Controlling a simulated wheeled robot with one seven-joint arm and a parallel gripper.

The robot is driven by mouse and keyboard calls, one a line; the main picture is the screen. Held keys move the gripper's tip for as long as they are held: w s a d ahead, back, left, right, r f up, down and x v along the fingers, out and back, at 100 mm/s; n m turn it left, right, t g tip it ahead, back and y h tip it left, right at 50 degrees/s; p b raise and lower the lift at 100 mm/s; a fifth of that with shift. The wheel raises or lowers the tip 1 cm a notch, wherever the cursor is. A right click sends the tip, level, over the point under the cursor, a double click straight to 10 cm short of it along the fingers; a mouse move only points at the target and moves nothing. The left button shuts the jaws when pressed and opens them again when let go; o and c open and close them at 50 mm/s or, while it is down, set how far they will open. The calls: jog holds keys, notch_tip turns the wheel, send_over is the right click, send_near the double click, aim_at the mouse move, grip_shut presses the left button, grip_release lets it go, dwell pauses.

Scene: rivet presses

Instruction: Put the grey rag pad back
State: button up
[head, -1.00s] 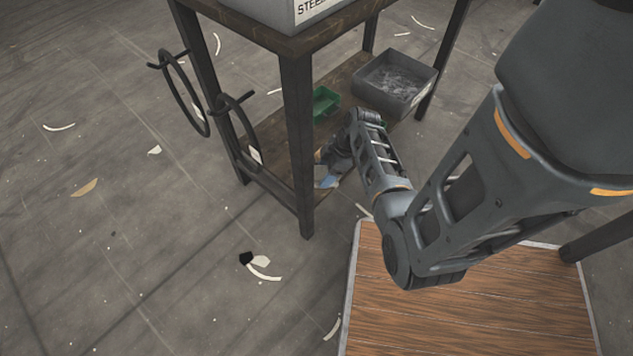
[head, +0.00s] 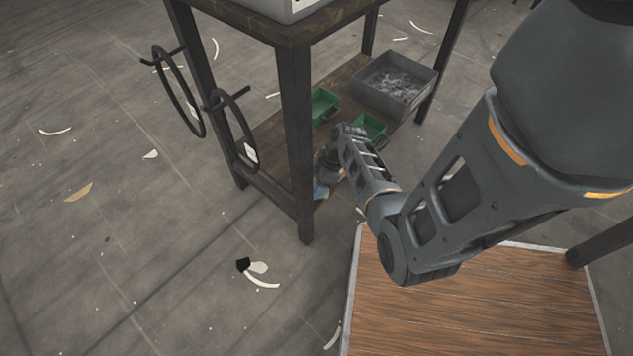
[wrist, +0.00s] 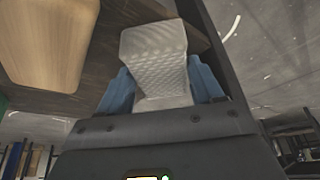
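The grey rag pad (wrist: 155,62) is a pale grey block with a waffle texture in the wrist view. It sits between the two blue fingers of my gripper (wrist: 160,88), which is shut on it. In the head view my gripper (head: 322,190) is low beside the front leg of the workbench, at the lower shelf (head: 270,140). The leg partly hides it, and the pad cannot be made out there.
The shelf bears a green bin (head: 322,106), another green bin (head: 371,124) and a grey tray of metal bits (head: 395,85). Hoops (head: 232,130) hang at the bench's left. A wood-topped surface (head: 480,310) is in front. A pale wooden piece (wrist: 48,40) shows in the wrist view.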

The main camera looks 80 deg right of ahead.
jog(key=o, duration=0.5)
jog(key=shift+c, duration=0.2)
jog(key=shift+r, duration=0.1)
jog(key=p+v, duration=0.4)
jog(key=v, duration=0.8)
jog(key=shift+p, duration=0.4)
jog(key=shift+s, duration=0.1)
